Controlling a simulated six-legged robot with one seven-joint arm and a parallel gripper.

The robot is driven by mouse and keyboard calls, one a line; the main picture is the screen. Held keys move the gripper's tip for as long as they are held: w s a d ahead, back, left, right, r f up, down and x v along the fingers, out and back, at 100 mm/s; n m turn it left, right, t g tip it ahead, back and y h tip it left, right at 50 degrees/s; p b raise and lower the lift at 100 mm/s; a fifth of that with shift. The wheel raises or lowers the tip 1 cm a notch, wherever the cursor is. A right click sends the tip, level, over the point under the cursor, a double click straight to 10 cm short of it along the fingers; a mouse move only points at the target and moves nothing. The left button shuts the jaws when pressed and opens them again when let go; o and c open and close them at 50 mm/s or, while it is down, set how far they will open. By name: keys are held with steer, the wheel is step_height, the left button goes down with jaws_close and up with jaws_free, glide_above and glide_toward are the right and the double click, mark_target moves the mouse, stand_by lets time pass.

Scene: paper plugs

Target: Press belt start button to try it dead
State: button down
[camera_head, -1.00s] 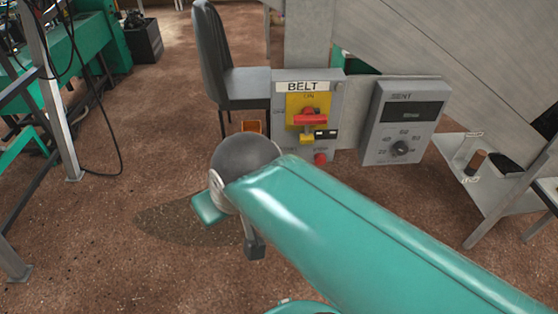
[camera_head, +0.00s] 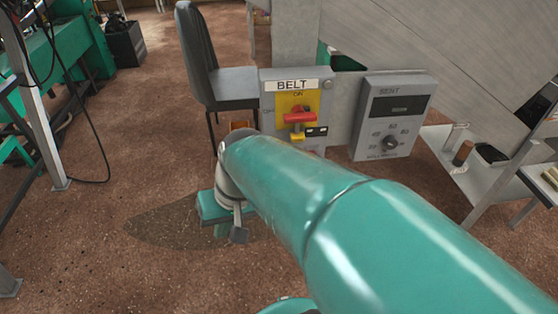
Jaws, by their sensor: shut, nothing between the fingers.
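The grey belt control box, labelled BELT (camera_head: 292,86), stands right of the picture's middle. Its yellow plate carries a red switch handle (camera_head: 299,118) with a yellow tab and a small black lock-like piece below it. The lower part of the box, where push buttons sit, is hidden behind my teal arm, so I cannot see the start button. My arm reaches from the lower right up to just below the box.
A grey SENT dial box (camera_head: 393,117) stands right of the belt box. A dark chair (camera_head: 196,55) stands behind it on the left. A low shelf (camera_head: 447,164) with small items is at the right. Brown floor (camera_head: 110,185) is open at left.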

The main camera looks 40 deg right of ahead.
steer(key=w+d+f+m+t+y, duration=0.5)
steer(key=d+f+m+y, duration=0.25)
steer(key=m, duration=0.25)
steer(key=d+f+m+t+h, duration=0.2)
steer(key=d+m+t+h, duration=0.1)
steer(key=d, duration=0.5)
steer(key=d+f+m+t+h, duration=0.3)
steer(key=d+m+t+h, duration=0.1)
steer(key=d+m+t, duration=0.2)
steer(key=shift+s+d+m+t, duration=0.3)
steer(key=shift+s+d+m, duration=0.15)
steer(key=shift+d+m, duration=0.45)
steer(key=shift+w+d, duration=0.1)
steer(key=shift+d, duration=0.1)
steer(key=w+d, duration=0.4)
steer(key=w, duration=0.3)
steer(key=shift+d, duration=0.4)
steer(key=shift+w, duration=0.15)
steer(key=shift+w+d, duration=0.25)
